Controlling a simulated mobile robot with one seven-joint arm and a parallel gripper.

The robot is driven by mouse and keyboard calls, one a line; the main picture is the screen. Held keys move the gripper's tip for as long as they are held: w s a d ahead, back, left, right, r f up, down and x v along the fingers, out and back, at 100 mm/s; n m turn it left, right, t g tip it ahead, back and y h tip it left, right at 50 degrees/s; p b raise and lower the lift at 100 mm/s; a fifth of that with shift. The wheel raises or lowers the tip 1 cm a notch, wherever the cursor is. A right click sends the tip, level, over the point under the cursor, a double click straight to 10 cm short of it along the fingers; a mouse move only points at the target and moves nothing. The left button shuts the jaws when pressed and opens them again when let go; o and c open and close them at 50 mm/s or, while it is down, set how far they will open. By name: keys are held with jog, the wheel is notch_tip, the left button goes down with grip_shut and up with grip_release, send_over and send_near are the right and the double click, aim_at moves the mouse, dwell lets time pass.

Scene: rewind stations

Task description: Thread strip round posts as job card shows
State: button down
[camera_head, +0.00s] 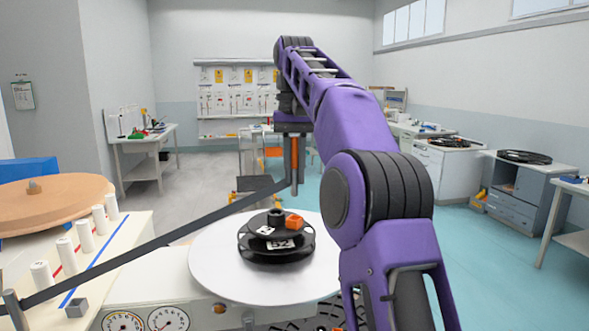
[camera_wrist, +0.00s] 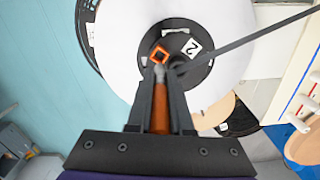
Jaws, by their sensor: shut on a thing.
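My gripper (camera_head: 294,182) hangs above the white round table, fingers down, shut on the end of the dark strip (camera_head: 150,246). An orange-brown part shows between the fingers in the wrist view (camera_wrist: 160,105). The strip runs taut down and left to a grey metal post (camera_head: 13,306) at the lower left edge. Several white posts (camera_head: 86,236) stand in a row on a pale board with red lines and a blue line; the strip passes in front of them. Whether it touches any is unclear. I cannot make out a job card for certain.
Below my gripper, a black reel (camera_head: 262,252) with an orange square piece (camera_head: 294,221) and a numbered label sits on the white round table (camera_head: 215,272). A tan disc (camera_head: 60,192) lies at left. A small grey block (camera_head: 77,308) is near the posts. Dials (camera_head: 168,319) are at front.

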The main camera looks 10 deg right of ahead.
aim_at(295, 196)
jog(key=shift+f+b, duration=1.2)
jog(key=shift+f, duration=0.7)
jog(key=shift+p, duration=0.95)
jog(key=shift+f+b, duration=1)
jog(key=shift+f, duration=0.7)
jog(key=c, duration=0.7)
grip_release()
jog(key=shift+c, duration=0.2)
notch_tip(295, 196, up, 8)
jog(key=p, duration=0.4)
jog(key=shift+f, duration=0.2)
